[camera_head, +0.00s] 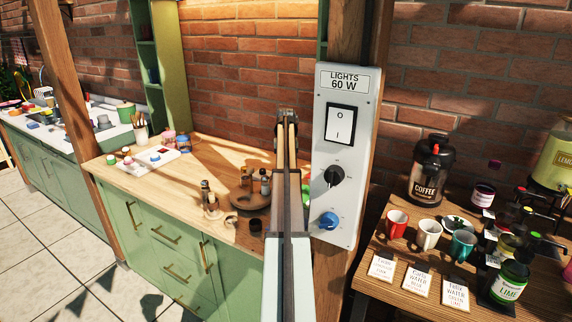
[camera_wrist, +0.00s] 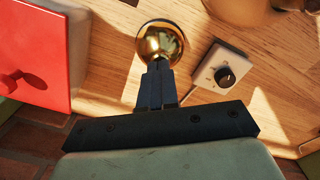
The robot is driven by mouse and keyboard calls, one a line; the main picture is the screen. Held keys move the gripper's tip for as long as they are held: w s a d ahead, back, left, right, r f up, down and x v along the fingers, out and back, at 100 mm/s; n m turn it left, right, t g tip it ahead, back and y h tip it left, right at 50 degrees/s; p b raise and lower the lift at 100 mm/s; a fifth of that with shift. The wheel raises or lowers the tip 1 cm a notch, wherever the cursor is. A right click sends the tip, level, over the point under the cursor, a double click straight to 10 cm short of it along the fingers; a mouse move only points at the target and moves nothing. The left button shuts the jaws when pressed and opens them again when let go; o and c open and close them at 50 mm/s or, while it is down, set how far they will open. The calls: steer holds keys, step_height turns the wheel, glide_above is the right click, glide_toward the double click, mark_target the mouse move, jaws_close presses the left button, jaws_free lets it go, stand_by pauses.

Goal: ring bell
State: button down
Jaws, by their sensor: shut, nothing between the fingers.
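A round, shiny gold thing (camera_wrist: 160,42), which looks like the bell, is in the wrist view at the top middle. My gripper (camera_wrist: 157,68) is shut and empty, with its dark fingertips right at the lower edge of the gold thing. I cannot tell whether they touch it. The fingers hide its lower part. In the head view my arm reaches out over the wooden counter (camera_head: 170,186), and I cannot make out the bell or my fingertips there.
In the wrist view, a red panel (camera_wrist: 40,50) is at the left and a small white box with a black knob (camera_wrist: 225,76) at the right. In the head view, a light switch panel (camera_head: 340,105) stands close right of my arm. Bottles on a round wooden tray (camera_head: 238,201) stand left.

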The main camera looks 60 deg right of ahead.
steer(key=shift+f, duration=0.85)
steer(key=shift+r, duration=0.85)
steer(key=shift+r, duration=0.15)
stand_by(0.6)
step_height(320, 180, up, 6)
steer(key=shift+f, duration=0.15)
stand_by(0.4)
stand_by(0.5)
